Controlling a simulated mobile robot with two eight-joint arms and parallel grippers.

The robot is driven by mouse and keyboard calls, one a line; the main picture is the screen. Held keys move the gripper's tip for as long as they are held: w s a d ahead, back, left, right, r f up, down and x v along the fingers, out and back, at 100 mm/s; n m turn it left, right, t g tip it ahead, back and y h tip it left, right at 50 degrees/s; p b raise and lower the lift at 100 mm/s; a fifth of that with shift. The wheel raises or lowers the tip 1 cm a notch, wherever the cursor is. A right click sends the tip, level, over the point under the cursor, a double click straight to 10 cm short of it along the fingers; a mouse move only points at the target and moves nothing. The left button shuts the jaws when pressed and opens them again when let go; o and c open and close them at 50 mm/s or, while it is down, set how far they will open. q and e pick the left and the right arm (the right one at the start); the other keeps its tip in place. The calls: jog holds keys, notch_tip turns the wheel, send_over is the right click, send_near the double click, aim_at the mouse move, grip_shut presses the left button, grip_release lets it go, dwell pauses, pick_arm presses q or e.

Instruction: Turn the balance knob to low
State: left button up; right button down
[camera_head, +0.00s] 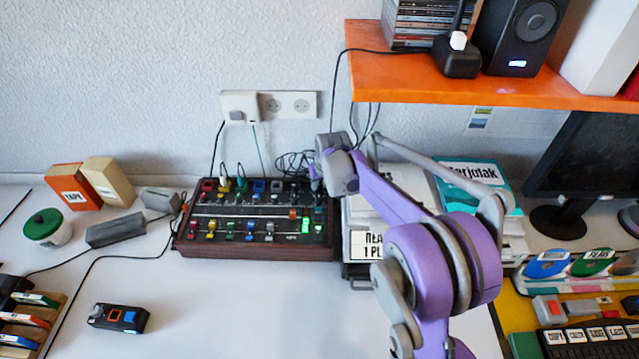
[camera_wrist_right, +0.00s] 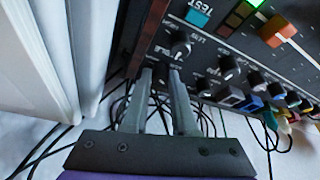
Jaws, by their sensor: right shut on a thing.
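The mixer (camera_head: 262,252) is a dark panel in a brown case on the table, with several coloured knobs, sliders and a lit green button. My right gripper (camera_wrist_right: 161,74) is at the panel's upper right corner in the head view. In the right wrist view its two grey fingers are shut on a small dark knob, mostly hidden between the tips. A black knob (camera_wrist_right: 181,44) sits just beyond the fingertips, close to small white lettering. I cannot tell from the lettering which knob is the balance knob. My left gripper is not in view.
An orange shelf (camera_head: 480,92) with a speaker (camera_head: 518,35) overhangs the right. White boxes (camera_wrist_right: 45,60) stand close beside the panel in the right wrist view. Cables lie behind the mixer. A small black device (camera_head: 118,317) lies front left; the table in front of the mixer is clear.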

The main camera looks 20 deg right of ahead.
jog(key=shift+n+y, duration=0.4)
jog(key=shift+n, duration=0.6)
jog(key=c, duration=1)
grip_release()
jog(key=shift+r, duration=0.15)
jog(key=v, duration=1)
jog(key=shift+r+p, duration=0.25)
jog(key=shift+p, duration=0.2)
jog(key=shift+s+d, duration=0.1)
